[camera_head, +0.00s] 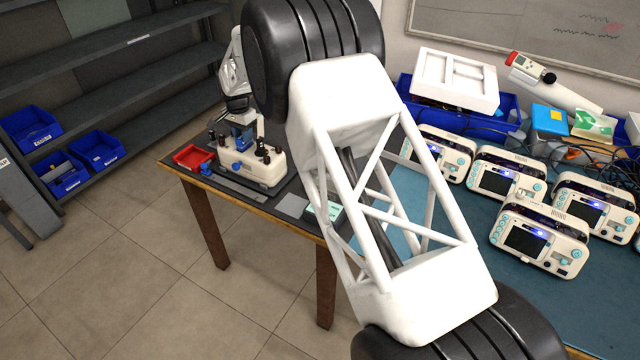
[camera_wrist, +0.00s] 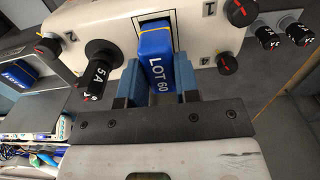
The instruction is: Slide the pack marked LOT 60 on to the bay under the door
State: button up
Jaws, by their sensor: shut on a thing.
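The blue pack marked LOT 60 (camera_wrist: 158,62) shows in the wrist view with white lettering and a thin yellow line near its far end. My gripper (camera_wrist: 160,88) is shut on it, one blue-grey finger on each side. The pack's far end is at a black-outlined opening in a cream unit (camera_wrist: 205,25); how deep it reaches is hard to tell. The unit (camera_head: 262,168) also shows in the head view, at the left end of the table, with my gripper (camera_head: 243,138) over it. I cannot make out a door clearly.
Black knobs stand around the opening, including one marked 5A (camera_wrist: 100,65) left of the pack and one marked 4 (camera_wrist: 228,63) to the right. A red tray (camera_head: 193,157) sits left of the unit. Several monitors (camera_head: 535,240) stand on the right part of the table.

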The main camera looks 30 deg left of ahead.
jog(key=shift+f, duration=0.85)
dwell(0.9)
jog(key=o, duration=1)
jog(key=shift+c, duration=0.2)
jog(key=shift+r, duration=0.15)
jog(key=shift+r, duration=3.75)
